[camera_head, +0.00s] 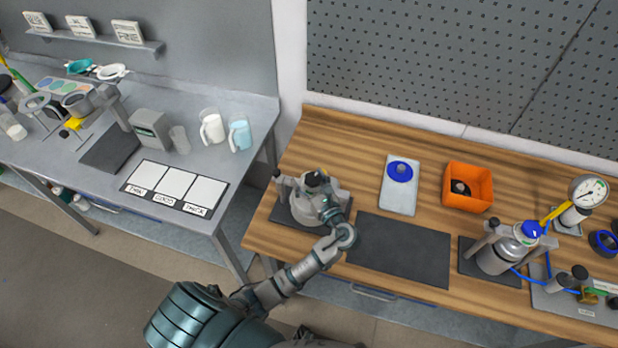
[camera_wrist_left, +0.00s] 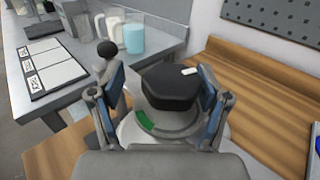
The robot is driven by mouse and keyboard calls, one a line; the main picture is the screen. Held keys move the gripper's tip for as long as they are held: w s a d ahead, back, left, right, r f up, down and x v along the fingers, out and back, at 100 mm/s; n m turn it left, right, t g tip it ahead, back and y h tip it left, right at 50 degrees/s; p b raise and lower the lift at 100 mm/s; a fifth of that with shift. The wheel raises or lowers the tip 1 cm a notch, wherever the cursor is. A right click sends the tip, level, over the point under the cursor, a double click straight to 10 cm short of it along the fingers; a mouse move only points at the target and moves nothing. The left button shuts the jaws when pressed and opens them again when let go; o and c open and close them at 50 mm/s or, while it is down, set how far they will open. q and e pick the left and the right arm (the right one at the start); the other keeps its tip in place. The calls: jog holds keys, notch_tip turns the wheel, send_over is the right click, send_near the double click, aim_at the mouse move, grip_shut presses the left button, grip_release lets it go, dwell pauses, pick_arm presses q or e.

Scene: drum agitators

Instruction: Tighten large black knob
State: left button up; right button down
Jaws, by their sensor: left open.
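The large black knob (camera_wrist_left: 172,86) sits on top of a grey, drum-like unit (camera_head: 302,207) on a dark mat at the left end of the wooden bench. A white pointer mark shows at its upper right edge, and a green mark (camera_wrist_left: 147,118) lies on the ring below it. In the head view the knob (camera_head: 315,178) is partly hidden by my left gripper (camera_head: 321,192). In the left wrist view the open gripper (camera_wrist_left: 158,92) has one blue-padded finger on each side of the knob. Gaps show beside it; contact cannot be told. My right gripper is not in view.
A small black ball knob (camera_wrist_left: 106,48) stands on a post beside the drum unit. A dark mat (camera_head: 402,250) lies bare to the right.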

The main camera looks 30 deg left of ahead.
aim_at(319, 184)
pick_arm(q)
jog(key=shift+w+a, duration=0.1)
jog(key=shift+a, duration=0.1)
jog(key=shift+d, duration=0.2)
jog(key=shift+d+r, duration=0.25)
jog(key=shift+d, duration=0.75)
jog(key=shift+d+r, duration=0.15)
jog(key=shift+d, duration=0.4)
jog(key=c, duration=0.8)
jog(key=shift+a, duration=0.1)
jog(key=c, duration=0.4)
jog(key=shift+o, duration=0.2)
jog(key=shift+a, duration=0.25)
jog(key=shift+a+f, duration=0.25)
jog(key=shift+a, duration=0.3)
jog(key=shift+d, duration=0.1)
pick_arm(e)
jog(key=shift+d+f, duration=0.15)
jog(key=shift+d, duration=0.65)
